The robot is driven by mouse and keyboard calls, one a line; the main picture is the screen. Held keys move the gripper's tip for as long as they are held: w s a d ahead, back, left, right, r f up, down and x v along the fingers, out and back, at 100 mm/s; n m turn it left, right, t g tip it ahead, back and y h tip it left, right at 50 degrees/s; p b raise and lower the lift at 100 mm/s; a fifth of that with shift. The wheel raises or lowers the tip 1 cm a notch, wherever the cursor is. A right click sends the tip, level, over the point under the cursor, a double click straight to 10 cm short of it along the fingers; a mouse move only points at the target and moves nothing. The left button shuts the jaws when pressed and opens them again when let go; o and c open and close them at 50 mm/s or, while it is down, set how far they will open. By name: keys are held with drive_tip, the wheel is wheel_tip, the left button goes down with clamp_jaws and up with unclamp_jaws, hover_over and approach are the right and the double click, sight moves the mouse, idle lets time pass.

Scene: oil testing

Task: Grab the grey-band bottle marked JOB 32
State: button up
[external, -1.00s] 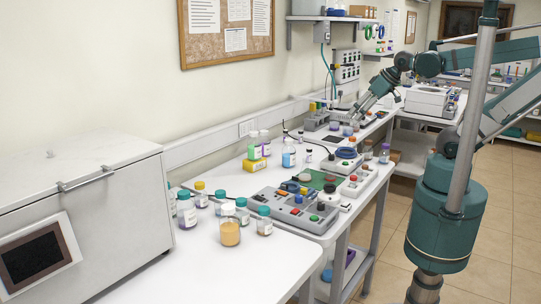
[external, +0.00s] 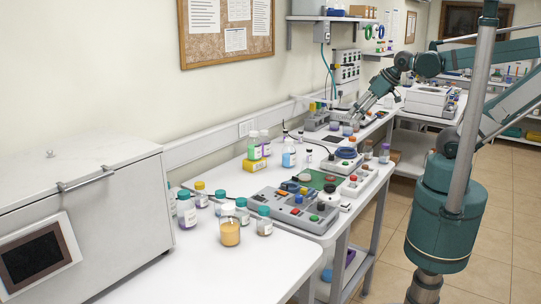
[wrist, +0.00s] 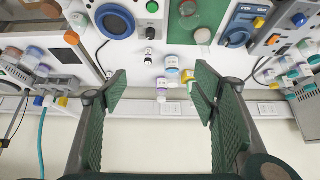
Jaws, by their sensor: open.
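My gripper (wrist: 158,95) is open, its two green fingers spread wide with nothing held between them. It also shows in the external view (external: 357,113), small, over the far part of the bench. Small bottles (external: 347,130) also show below the gripper in the external view. No JOB 32 marking is readable, and I cannot tell which bottle has the grey band.
In the wrist view, control boxes with dials and buttons (wrist: 242,25) line the upper part, with more capped bottles at both sides (wrist: 30,57). The wall (wrist: 155,135) is close below. Several bottles (external: 230,228) and a large grey box (external: 95,200) stand nearer the external camera.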

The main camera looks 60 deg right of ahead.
drive_tip(key=shift+w, duration=0.1)
drive_tip(key=w+n, duration=0.1)
drive_tip(key=w, duration=0.1)
drive_tip(key=n+g+h+p, duration=0.2)
drive_tip(key=n+g, duration=0.1)
drive_tip(key=n, duration=1.6)
hover_over(265, 137)
drive_tip(key=s+d, duration=0.1)
drive_tip(key=s, duration=1)
wheel_tip(265, 137, down, 6)
drive_tip(key=w+f+n, duration=0.2)
drive_tip(key=w+f, duration=0.1)
drive_tip(key=w+a+f+n, duration=0.1)
drive_tip(key=w+f+n, duration=0.1)
drive_tip(key=w+f, duration=0.1)
drive_tip(key=w+f+n+g+h, duration=0.1)
drive_tip(key=w+f+n, duration=0.1)
drive_tip(key=w+f, duration=0.2)
drive_tip(key=shift+a+f, duration=0.35)
drive_tip(key=shift+f, duration=0.25)
drive_tip(key=shift+w+f, duration=0.25)
drive_tip(key=shift+f, duration=0.1)
